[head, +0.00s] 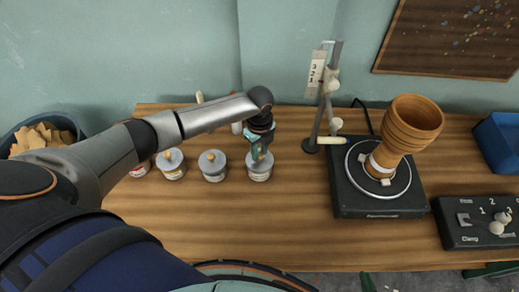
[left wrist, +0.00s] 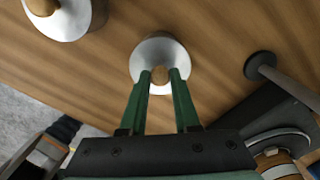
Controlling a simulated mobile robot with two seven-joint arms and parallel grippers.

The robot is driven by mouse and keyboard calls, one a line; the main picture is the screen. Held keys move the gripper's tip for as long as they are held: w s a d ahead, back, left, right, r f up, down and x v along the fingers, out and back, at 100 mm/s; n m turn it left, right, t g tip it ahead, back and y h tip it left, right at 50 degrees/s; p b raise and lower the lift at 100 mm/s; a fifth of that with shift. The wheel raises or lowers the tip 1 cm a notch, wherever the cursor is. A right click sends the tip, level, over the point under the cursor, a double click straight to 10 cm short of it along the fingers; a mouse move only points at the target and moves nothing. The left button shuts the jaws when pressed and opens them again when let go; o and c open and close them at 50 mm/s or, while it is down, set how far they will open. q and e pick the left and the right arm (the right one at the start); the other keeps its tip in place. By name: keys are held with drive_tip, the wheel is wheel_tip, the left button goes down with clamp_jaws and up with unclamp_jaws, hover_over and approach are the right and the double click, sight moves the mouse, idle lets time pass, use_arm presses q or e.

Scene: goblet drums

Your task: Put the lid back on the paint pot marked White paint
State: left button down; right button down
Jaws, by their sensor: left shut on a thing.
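Several small paint pots stand in a row on the wooden bench, with pale bodies and grey lids with wooden knobs. My left gripper (head: 260,152) is over the rightmost pot (head: 259,177). Its green fingers (left wrist: 160,76) are shut on the knob of a grey lid (left wrist: 160,52), which also shows in the head view. The lid is at the pot's top; I cannot tell whether it is seated or just above. The pot's label is too small to read. The neighbouring pots, one (head: 214,176) and another (head: 172,173), have lids on. My right gripper is not in view.
A stand (head: 311,146) rises just right of the pots. Beyond it, a goblet drum (head: 402,130) leans on a dark turntable (head: 350,205). A control box (head: 470,238) and a blue bin (head: 500,143) are at the right. The bench front is clear.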

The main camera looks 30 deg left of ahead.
idle(0.3)
use_arm(q)
drive_tip(key=shift+c, duration=0.4)
unclamp_jaws()
drive_tip(key=shift+r, duration=0.1)
drive_tip(key=shift+r+p, duration=1.15)
drive_tip(key=shift+p, duration=0.15)
drive_tip(key=shift+r+p, duration=0.85)
drive_tip(key=shift+r, duration=1.45)
drive_tip(key=shift+c, duration=0.2)
